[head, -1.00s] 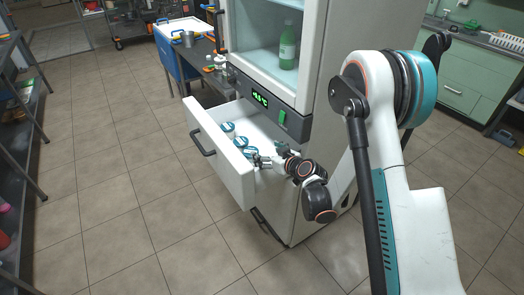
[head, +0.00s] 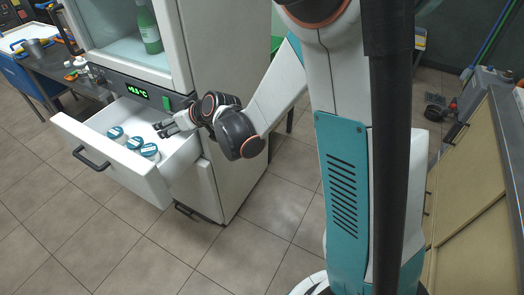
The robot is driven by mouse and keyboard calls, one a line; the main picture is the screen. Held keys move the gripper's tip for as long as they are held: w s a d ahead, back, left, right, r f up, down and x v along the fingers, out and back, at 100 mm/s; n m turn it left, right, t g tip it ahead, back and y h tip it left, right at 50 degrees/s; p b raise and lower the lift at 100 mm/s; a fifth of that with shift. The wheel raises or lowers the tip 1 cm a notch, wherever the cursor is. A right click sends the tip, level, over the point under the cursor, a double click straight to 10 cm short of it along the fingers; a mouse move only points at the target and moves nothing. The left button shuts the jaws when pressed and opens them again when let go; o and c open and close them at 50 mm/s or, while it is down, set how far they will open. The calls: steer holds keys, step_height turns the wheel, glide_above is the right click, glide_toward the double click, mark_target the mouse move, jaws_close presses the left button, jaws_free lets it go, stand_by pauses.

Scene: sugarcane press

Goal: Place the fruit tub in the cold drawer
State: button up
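The cold drawer (head: 112,170) is a white drawer, pulled out under the fridge's glass compartment. Inside it three small tubs with blue lids stand upright in a row: one at the back left (head: 115,132), one in the middle (head: 133,143) and one nearest the front (head: 149,151). Which one is the task's fruit tub I cannot tell. My gripper (head: 160,129) is over the right part of the drawer, behind and to the right of the nearest tub. Its dark fingers look spread and empty, pointing left.
The fridge (head: 225,90) has a lit display and a green bottle (head: 148,27) behind its glass. A dark table (head: 62,72) with small items stands at the left. A counter (head: 490,150) is at the right. The tiled floor before the drawer is clear.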

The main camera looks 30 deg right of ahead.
steer(key=s+d+r+m+g+h, duration=0.1)
steer(key=s+d+r+h, duration=0.1)
steer(key=s, duration=0.8)
steer(key=s+d+r+m+g+h, duration=0.1)
steer(key=s+d+r+m, duration=0.1)
steer(key=s+d+r, duration=0.2)
steer(key=s+d+r+m+h, duration=0.2)
steer(key=s+d, duration=0.6)
steer(key=s, duration=0.9)
steer(key=shift+r+g+h, duration=0.3)
steer(key=shift+r+g, duration=0.1)
steer(key=shift+r, duration=0.05)
steer(key=shift+d, duration=0.1)
steer(key=shift+c, duration=0.6)
